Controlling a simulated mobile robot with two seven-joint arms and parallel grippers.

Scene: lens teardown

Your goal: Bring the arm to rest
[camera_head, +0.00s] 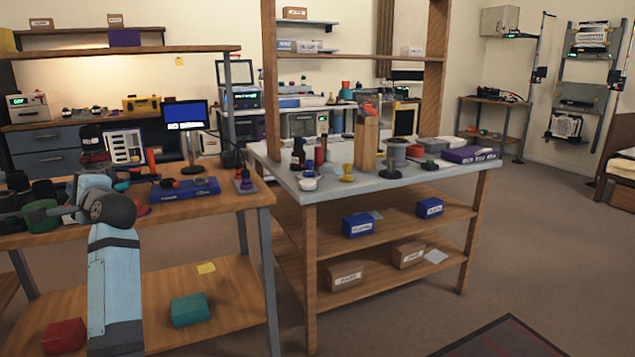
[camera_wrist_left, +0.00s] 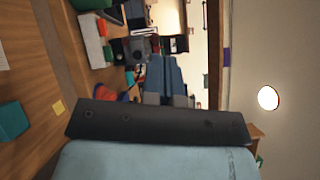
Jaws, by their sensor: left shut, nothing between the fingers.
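My left arm (camera_head: 114,275) comes up from the bottom left of the head view, pale blue with a dark grey joint, in front of the wooden workbench. My left gripper (camera_head: 68,211) shows only in small part beyond that joint, close in the picture to a dark green round object (camera_head: 40,215). In the left wrist view its blue-grey fingers (camera_wrist_left: 162,68) are together beyond a dark bar, with nothing held between them. Whether the gripper touches anything on the bench cannot be told. My right gripper is in neither view.
The wooden workbench (camera_head: 225,199) carries a blue box (camera_head: 184,188), a small monitor (camera_head: 186,117) and several tools. A grey-topped table (camera_head: 400,183) with bottles and spools stands to the right. Open floor (camera_head: 545,235) lies at the right.

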